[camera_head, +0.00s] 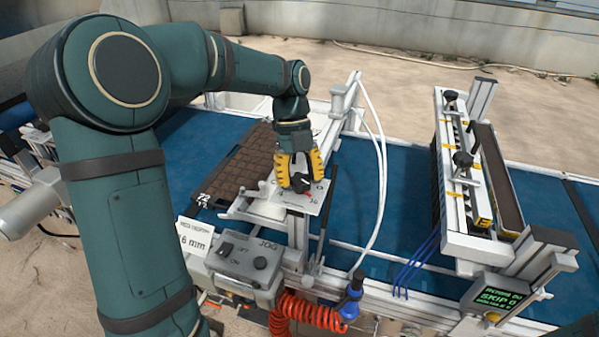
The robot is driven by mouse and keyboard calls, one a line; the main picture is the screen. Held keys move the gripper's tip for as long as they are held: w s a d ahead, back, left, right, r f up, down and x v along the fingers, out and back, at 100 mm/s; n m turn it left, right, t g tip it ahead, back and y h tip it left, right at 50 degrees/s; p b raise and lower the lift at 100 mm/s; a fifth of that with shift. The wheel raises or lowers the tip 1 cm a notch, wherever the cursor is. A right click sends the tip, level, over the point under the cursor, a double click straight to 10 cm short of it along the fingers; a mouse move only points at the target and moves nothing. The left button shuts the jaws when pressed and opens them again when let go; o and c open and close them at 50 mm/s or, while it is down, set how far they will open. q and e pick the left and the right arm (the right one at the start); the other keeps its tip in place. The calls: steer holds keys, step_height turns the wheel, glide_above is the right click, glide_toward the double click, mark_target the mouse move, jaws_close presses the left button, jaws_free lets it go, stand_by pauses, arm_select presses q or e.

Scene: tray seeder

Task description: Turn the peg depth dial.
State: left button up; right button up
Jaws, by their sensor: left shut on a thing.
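The peg depth dial (300,182) is a small black knob on a tilted light grey plate (312,201) with printed marks, near the middle of the camera_head view. My left gripper (299,184) has yellow fingers and comes down from above. Its fingers stand on either side of the knob and are shut on it. The fingers hide part of the knob and of the plate's scale. A white card reading "6 mm" (195,238) stands to the lower left of the dial. My right gripper is not in view.
A dark cell tray (238,165) lies on the blue belt (405,180) left of the dial. A grey JOG switch box (247,262) and a coiled red hose (305,314) are in front. A metal seeder bar (465,238) and green-lit display (500,297) stand right.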

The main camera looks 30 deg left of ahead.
arm_select(q)
steer(key=shift+m, duration=0.6)
steer(key=shift+y, duration=0.3)
steer(key=o, duration=1.2)
steer(key=shift+o, duration=0.2)
steer(key=v, duration=1.2)
steer(key=shift+w, duration=0.2)
steer(key=shift+p, duration=0.3)
